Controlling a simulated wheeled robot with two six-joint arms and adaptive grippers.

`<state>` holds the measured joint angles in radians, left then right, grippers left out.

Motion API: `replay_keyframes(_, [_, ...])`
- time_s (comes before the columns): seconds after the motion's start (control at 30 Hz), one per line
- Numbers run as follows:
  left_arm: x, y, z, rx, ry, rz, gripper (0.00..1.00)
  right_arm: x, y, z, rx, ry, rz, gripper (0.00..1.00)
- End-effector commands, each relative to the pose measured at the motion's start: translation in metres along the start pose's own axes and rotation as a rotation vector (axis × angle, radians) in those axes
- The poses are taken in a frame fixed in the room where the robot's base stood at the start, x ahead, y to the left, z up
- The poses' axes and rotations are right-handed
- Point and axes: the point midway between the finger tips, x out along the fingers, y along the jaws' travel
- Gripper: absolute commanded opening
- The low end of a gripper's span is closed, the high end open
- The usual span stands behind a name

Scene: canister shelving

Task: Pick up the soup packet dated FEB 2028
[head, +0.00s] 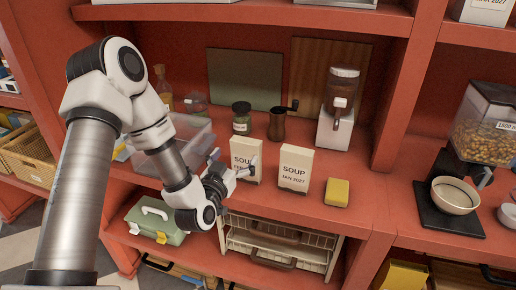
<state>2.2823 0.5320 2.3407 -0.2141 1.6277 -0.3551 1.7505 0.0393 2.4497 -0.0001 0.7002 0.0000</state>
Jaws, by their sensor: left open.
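Two cream soup packets stand upright on the red shelf. The left soup packet (241,146) reads "SOUP" with "FE" visible below; the rest of its date is hidden by my gripper. The right soup packet (294,169) reads "SOUP JAN 2027". My left gripper (234,161) is open in front of the left packet, its fingers spread about the packet's lower front. I cannot tell whether it touches the packet. My right gripper is not in view.
A yellow sponge-like block (337,192) lies right of the packets. Behind stand a dark-lidded jar (241,124), a brown grinder (277,125) and a dispenser (336,125). A clear bin (194,133) is at left. The shelf's front edge is close below the packets.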

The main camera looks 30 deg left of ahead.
Motion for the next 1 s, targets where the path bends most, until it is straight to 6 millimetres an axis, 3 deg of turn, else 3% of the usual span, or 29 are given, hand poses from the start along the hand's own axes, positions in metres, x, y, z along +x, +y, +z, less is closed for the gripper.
replay_keyframes(0.43, [0.068, 0.000, -0.006, 0.004, -0.002, 0.003, 1.00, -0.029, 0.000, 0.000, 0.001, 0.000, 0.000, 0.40])
replay_keyframes(0.7, [0.074, 0.000, -0.004, 0.002, -0.003, 0.003, 1.00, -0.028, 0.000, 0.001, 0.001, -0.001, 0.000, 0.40])
replay_keyframes(0.87, [0.074, 0.000, -0.003, 0.002, -0.004, 0.003, 0.43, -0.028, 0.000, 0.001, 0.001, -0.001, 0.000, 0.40])
replay_keyframes(0.9, [0.074, 0.000, -0.003, 0.002, -0.004, 0.003, 0.38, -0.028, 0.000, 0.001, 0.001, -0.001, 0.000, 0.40])
replay_keyframes(1.0, [0.074, 0.000, -0.003, 0.002, -0.004, 0.003, 0.38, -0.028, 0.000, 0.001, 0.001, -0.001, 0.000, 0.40])
